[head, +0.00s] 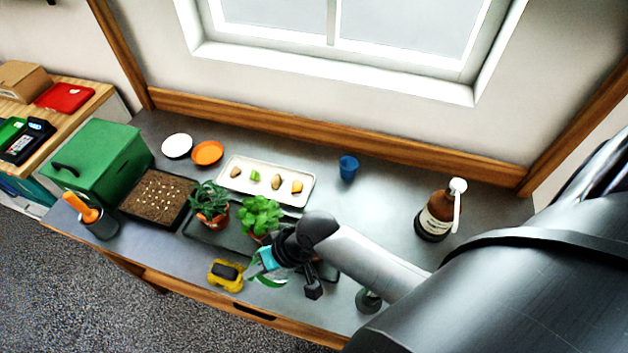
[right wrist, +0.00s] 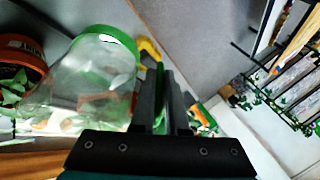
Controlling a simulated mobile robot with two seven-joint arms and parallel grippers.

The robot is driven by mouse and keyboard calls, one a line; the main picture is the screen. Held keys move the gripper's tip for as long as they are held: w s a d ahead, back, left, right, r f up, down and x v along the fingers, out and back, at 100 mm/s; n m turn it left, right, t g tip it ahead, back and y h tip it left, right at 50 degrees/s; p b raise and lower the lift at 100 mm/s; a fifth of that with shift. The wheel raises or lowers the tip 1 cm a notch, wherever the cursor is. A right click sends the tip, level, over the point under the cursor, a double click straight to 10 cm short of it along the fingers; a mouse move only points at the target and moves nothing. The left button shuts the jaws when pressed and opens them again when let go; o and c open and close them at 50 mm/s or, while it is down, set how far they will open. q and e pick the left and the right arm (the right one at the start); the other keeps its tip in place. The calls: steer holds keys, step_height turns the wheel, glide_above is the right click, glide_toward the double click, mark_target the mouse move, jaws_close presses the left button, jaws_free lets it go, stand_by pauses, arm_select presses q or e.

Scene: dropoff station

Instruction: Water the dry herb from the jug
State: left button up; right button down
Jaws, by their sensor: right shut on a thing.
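My right gripper (head: 268,262) is near the front edge of the bench, just in front of the two potted herbs. It is shut on the clear jug with green trim (right wrist: 85,85), at what looks like its green handle. In the head view my gripper and arm hide most of the jug. Its tilt and water level are unclear. The left herb (head: 207,196) is darker green in a terracotta pot; the right herb (head: 261,213) is brighter green. Both stand on a dark tray (head: 200,232). I cannot tell which is dry. My left gripper is not in view.
A yellow-and-black object (head: 226,275) lies left of my gripper. A seed tray (head: 158,197), green box (head: 100,160) and grey pot with an orange-handled tool (head: 100,227) stand left. A white tray (head: 238,168), blue cup (head: 348,168) and brown pump bottle (head: 438,215) stand behind and right.

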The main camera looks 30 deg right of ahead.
steer(key=shift+a, duration=0.1)
steer(key=shift+a+f+h, duration=0.4)
steer(key=shift+a+f, duration=0.05)
steer(key=shift+f, duration=0.2)
steer(key=a+f+n+h+b, duration=0.1)
steer(key=a+f+h, duration=0.2)
steer(key=f+h, duration=0.2)
steer(key=shift+s+f+t, duration=0.35)
steer(key=shift+f+t, duration=0.05)
steer(key=shift+f, duration=0.6)
steer(key=shift+h, duration=0.3)
stand_by(1.0)
